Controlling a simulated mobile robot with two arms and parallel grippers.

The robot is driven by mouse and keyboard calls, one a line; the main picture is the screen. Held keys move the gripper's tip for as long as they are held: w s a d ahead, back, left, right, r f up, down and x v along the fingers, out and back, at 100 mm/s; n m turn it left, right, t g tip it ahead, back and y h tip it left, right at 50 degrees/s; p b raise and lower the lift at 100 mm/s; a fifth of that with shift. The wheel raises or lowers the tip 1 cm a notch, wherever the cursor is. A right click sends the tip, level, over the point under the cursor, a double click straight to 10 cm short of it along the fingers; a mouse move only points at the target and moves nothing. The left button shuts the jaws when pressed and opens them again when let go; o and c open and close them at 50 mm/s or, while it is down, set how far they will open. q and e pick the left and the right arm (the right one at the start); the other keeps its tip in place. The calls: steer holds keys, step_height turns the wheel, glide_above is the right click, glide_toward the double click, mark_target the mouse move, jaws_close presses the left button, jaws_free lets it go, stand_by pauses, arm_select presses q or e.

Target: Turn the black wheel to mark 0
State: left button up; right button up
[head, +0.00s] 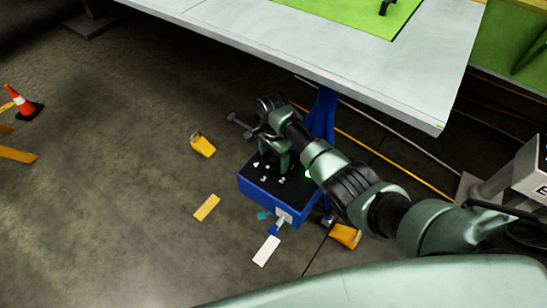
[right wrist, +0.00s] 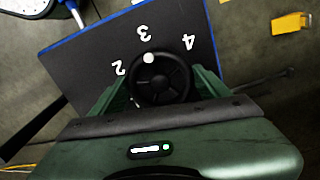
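The black wheel (right wrist: 172,82) sits on the dark top panel of a blue-edged box (right wrist: 88,62). A white dot on its rim points close to the number 3, slightly toward the 2. Numbers 2, 3 and 4 show; mark 0 is out of sight. My right gripper (right wrist: 160,92) is open, with one green finger on each side of the wheel; I cannot tell whether they touch it. In the head view my right gripper (head: 276,157) points down over the blue box (head: 262,195) and hides the wheel. My left gripper is not in view.
A large pale table (head: 330,58) stands just behind the box. Yellow blocks (head: 203,145) and a white card (head: 266,251) lie on the floor. A traffic cone (head: 22,103) stands far left. The floor left of the box is mostly clear.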

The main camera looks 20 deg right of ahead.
steer(key=c, duration=0.6)
steer(key=shift+o, duration=0.2)
